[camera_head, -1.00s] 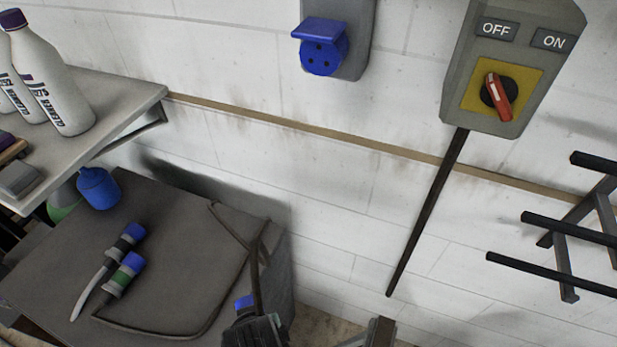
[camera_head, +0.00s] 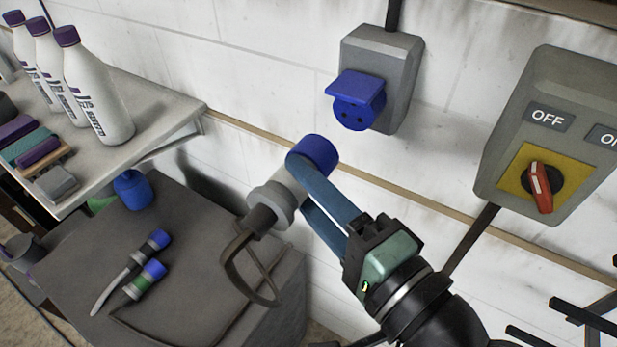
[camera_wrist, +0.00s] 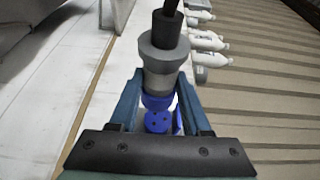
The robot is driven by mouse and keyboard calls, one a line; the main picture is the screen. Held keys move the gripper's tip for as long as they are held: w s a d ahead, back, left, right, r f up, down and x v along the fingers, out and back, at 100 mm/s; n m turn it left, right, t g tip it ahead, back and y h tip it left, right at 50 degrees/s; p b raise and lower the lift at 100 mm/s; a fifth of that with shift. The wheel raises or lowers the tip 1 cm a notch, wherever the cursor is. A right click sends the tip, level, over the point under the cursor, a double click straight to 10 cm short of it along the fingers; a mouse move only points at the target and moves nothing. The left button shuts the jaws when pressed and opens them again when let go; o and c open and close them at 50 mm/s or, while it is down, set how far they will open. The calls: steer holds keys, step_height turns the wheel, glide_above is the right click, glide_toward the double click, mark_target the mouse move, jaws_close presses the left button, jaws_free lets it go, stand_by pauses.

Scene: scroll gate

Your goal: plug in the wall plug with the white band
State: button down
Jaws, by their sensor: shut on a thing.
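The plug with the pale, white-looking band (camera_head: 284,184) has a blue front end, a grey collar and a dark cable looping below it. My gripper (camera_head: 310,188) is shut on it, with the blue end facing up and right. The plug also shows between the fingers in the wrist view (camera_wrist: 162,62). A blue face with dark spots shows below it there; I cannot tell if it is the plug's own front. The blue wall socket (camera_head: 357,112) has its lid raised and holes showing. It is up and right of the plug, apart from it in the head view.
Two other blue-ended plugs, one dark-banded (camera_head: 155,243) and one green-banded (camera_head: 145,280), lie on the dark bench (camera_head: 60,262). A shelf (camera_head: 165,125) with bottles stands at left. A grey switch box (camera_head: 555,90) with a red knob is right of the socket.

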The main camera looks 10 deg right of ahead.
steer(key=w+d, duration=0.4)
steer(key=d, duration=0.1)
steer(key=shift+w+r, duration=0.35)
steer(key=shift+r, duration=0.05)
stand_by(1.2)
steer(key=shift+w+d+p, duration=0.25)
steer(key=shift+d+p, duration=0.1)
steer(key=shift+p, duration=0.3)
stand_by(0.9)
steer(key=shift+s+a+p, duration=0.15)
steer(key=shift+p, duration=0.2)
stand_by(1.2)
steer(key=shift+w+d, duration=0.2)
stand_by(0.4)
steer(key=shift+c, duration=1)
jaws_free()
